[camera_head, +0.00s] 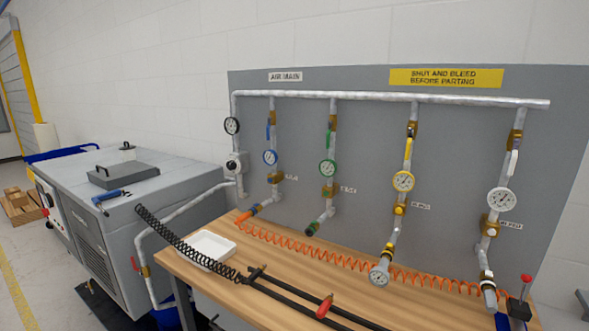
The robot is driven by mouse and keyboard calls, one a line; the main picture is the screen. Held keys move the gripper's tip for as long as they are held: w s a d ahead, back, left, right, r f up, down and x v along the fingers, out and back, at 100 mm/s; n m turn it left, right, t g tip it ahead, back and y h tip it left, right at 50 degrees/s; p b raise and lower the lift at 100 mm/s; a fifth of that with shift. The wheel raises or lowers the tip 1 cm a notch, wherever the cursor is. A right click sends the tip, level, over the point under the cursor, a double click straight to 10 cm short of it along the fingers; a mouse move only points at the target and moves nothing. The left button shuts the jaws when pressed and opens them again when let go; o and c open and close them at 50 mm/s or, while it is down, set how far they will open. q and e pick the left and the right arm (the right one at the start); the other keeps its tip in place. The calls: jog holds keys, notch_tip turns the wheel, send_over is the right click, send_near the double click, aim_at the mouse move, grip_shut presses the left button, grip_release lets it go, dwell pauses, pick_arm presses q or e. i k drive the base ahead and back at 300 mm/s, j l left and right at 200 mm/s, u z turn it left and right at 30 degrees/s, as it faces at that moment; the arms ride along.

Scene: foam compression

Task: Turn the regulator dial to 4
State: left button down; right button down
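A grey-white regulator (234,165) with a round dial face sits low on the vertical pipe at the left end of the grey panel. The number its dial points to is too small to read. Neither of my grippers can be made out in this view, and nothing touches the regulator.
Several drop lines with valves and gauges, including a blue gauge (270,157), hang right of the regulator. A wooden bench (400,299) in front holds a white tray (208,250), an orange coiled hose (300,249) and black bars. A grey compressor cabinet (150,195) stands left.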

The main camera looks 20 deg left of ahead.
aim_at(231, 164)
jog(key=j, duration=0.5)
jog(key=i+j+u, duration=0.1)
jog(key=j, duration=0.35)
jog(key=i+j, duration=0.15)
jog(key=j, duration=0.35)
jog(key=i+j+u, duration=0.15)
jog(key=j, duration=0.8)
jog(key=i+j+u, duration=0.1)
jog(key=j, duration=0.35)
jog(key=i, duration=0.05)
